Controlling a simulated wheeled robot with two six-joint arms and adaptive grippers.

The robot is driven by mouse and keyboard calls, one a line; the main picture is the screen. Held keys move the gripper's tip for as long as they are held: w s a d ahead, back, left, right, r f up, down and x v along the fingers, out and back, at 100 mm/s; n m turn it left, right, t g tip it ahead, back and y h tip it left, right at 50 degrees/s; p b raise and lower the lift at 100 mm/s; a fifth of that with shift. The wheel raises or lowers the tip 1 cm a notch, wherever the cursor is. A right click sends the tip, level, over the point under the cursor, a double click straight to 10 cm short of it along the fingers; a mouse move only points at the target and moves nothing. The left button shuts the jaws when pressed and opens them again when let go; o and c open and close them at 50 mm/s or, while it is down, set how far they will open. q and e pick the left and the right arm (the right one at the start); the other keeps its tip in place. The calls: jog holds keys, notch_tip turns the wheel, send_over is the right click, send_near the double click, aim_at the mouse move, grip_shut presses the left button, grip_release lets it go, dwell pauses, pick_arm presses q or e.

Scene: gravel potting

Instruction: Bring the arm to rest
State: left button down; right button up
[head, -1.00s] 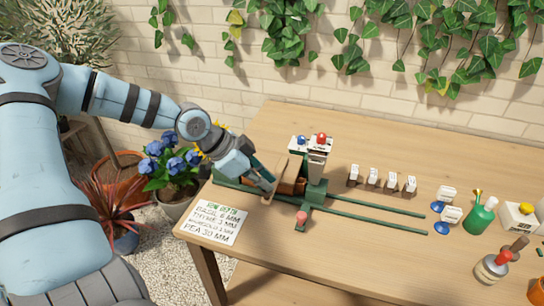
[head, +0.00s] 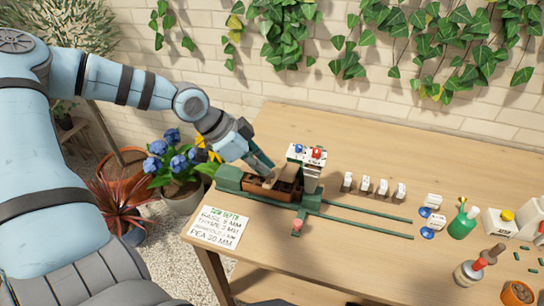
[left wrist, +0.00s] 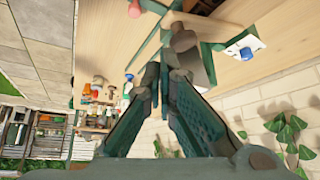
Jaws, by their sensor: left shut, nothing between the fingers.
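My left gripper (head: 262,165) is shut and empty in the head view. Its fingertips are just above the brown tray (head: 258,189) that sits in the green rail fixture (head: 352,224) on the table; I cannot tell whether they touch anything there. In the left wrist view the two fingers (left wrist: 160,75) of this gripper come together, with the wooden table top beyond them. A white block with a blue knob and a red knob (head: 317,154) stands over the fixture, right of the gripper. My right gripper is in neither view.
A white card with printed depths (head: 217,228) lies at the table's left corner. Several small white-labelled blocks (head: 382,188) stand in a row right of the fixture. A green bottle (head: 463,223) and other containers are farther right. Blue flowers (head: 172,150) grow beside the table. The back of the table is clear.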

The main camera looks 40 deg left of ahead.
pick_arm(q)
notch_tip(320, 180, up, 3)
jog(key=shift+r+p, duration=0.1)
jog(key=shift+p, duration=0.85)
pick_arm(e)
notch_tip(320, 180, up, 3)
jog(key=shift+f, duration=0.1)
pick_arm(q)
jog(key=shift+w, duration=0.1)
